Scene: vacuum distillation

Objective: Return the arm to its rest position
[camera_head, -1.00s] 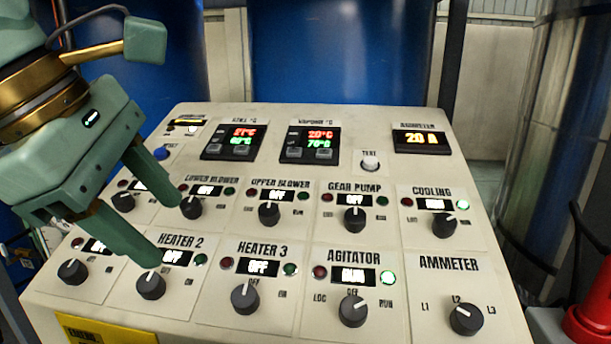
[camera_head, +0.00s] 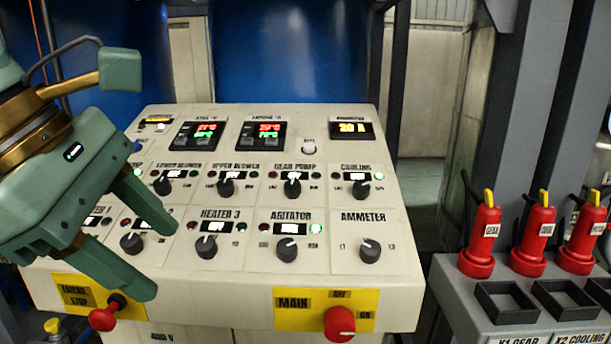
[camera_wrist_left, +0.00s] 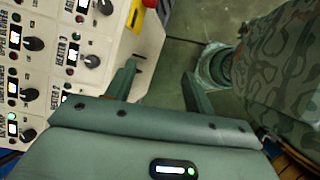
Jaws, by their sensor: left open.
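My left gripper (camera_head: 146,246) is at the left of the head view, in front of the left part of the control panel (camera_head: 190,285). Its two green fingers are apart with nothing between them. The left wrist view also shows the open gripper (camera_wrist_left: 160,85), beside the panel's edge with the floor between the fingers. The gripper hides part of the panel's left knobs and labels. My right gripper is not in view.
A red emergency stop button (camera_head: 103,318) and a red main switch (camera_head: 339,322) are on the panel's front. Several red plugs (camera_head: 483,240) with yellow tops stand on a grey bench (camera_head: 450,300) at the right. Blue tanks (camera_head: 290,60) are behind the panel.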

